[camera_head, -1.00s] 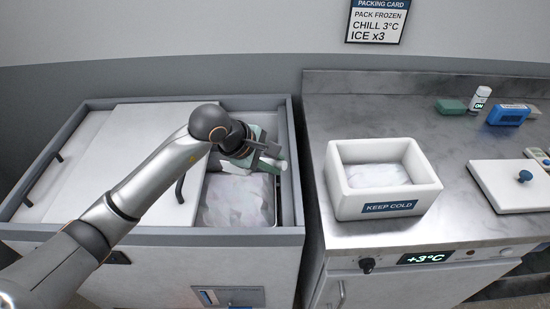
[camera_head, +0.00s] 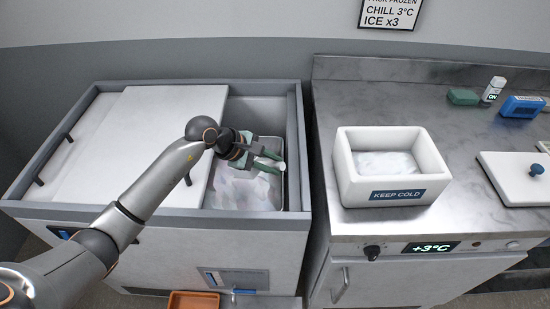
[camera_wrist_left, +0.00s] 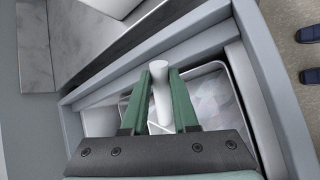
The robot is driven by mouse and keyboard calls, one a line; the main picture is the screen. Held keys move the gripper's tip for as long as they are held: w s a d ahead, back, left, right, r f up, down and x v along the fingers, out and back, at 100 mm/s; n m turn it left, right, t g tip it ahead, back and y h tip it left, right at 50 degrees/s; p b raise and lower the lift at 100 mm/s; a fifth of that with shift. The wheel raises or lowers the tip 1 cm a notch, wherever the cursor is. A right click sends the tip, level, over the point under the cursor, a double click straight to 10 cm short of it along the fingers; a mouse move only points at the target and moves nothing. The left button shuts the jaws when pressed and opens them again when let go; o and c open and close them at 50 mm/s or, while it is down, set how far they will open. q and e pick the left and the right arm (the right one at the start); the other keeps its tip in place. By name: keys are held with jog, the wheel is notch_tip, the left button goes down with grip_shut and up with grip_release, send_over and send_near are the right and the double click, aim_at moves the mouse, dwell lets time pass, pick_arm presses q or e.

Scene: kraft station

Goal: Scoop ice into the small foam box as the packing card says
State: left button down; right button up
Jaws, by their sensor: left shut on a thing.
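My left gripper (camera_head: 272,162) is over the far part of the open ice bin. The pan of pale ice (camera_head: 243,192) lies below in the chest freezer (camera_head: 298,150). The small white foam box (camera_head: 347,178), marked KEEP COLD, stands open on the counter with pale, ice-like contents (camera_head: 385,163). The packing card (camera_head: 390,14), cut off at the top, reads CHILL 3°C, ICE x3. My right gripper is not in view.
A sliding cover (camera_head: 140,140) closes the freezer's left part. The white foam lid (camera_head: 515,178) with a blue knob lies right of the box. A green block (camera_head: 463,97), a white bottle (camera_head: 493,90) and a blue device (camera_head: 522,107) stand at the back right. An orange tray (camera_head: 194,301) is below.

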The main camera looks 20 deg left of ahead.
aim_at(254, 172)
pick_arm(q)
jog(key=shift+w+a+f+b, duration=0.4)
jog(key=shift+a+f+b, duration=0.75)
jog(key=shift+f, duration=0.7)
jog(key=shift+w+a+f+b, duration=0.45)
jog(key=shift+a+f+b, duration=0.45)
jog(key=shift+a+f, duration=0.7)
jog(key=shift+w+a+f+b, duration=0.4)
jog(key=shift+a+f+b, duration=0.65)
jog(key=shift+f, duration=1)
jog(key=shift+r+p, duration=0.35)
jog(key=shift+p, duration=0.15)
jog(key=r+p, duration=0.1)
jog(key=d+r+y+p, duration=0.1)
jog(key=p, duration=0.1)
jog(key=d+r+p, duration=0.1)
jog(key=shift+s+d+m+t+y+p, duration=0.1)
jog(key=shift+s+m+t+y+p, duration=0.2)
jog(key=shift+s+y+p, duration=0.1)
jog(key=d+r+y, duration=0.1)
jog(key=d+r, duration=0.1)
jog(key=r, duration=0.4)
jog(key=s+d+r+m+y, duration=0.1)
jog(key=d+r, duration=0.1)
jog(key=r, duration=0.5)
jog(key=shift+s+d+r+t, duration=0.25)
jog(key=shift+d+r+t, duration=0.05)
